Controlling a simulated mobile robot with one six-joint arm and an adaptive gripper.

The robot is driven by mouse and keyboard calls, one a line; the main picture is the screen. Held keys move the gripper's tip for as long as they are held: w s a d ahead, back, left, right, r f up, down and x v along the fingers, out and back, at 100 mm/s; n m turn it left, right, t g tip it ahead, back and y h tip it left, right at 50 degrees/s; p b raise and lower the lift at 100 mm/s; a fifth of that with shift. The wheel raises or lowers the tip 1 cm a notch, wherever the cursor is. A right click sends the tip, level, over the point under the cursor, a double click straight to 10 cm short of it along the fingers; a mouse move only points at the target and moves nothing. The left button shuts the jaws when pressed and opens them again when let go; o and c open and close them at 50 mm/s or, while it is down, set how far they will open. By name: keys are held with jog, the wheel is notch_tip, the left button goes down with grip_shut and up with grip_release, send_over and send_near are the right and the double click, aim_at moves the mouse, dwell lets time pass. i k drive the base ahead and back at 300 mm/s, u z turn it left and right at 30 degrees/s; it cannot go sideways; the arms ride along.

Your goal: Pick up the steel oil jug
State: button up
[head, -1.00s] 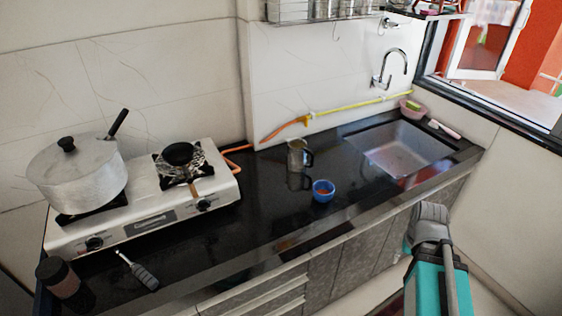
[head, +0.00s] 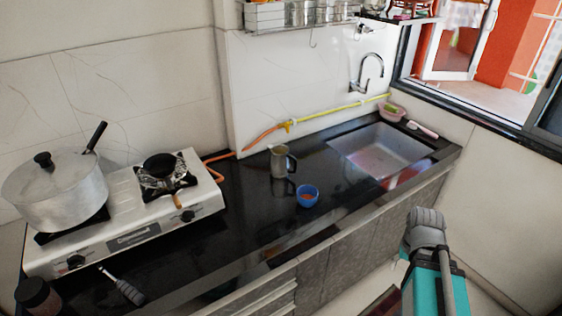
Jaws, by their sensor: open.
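The steel oil jug (head: 279,162) stands upright on the black countertop (head: 240,215), between the stove and the sink. Its handle is on the right side. A small blue bowl (head: 307,196) with something orange-brown in it sits just in front of the jug, to its right. A teal and grey part of my arm shows at the lower right, in front of the counter and well apart from the jug. No gripper fingers show in the head view.
A gas stove (head: 130,225) with a large lidded pot (head: 55,190) stands at the left. The sink (head: 382,150) and faucet (head: 368,72) are at the right.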

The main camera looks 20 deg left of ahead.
aim_at(279, 163)
jog(key=i, duration=0.9)
jog(key=u, duration=0.05)
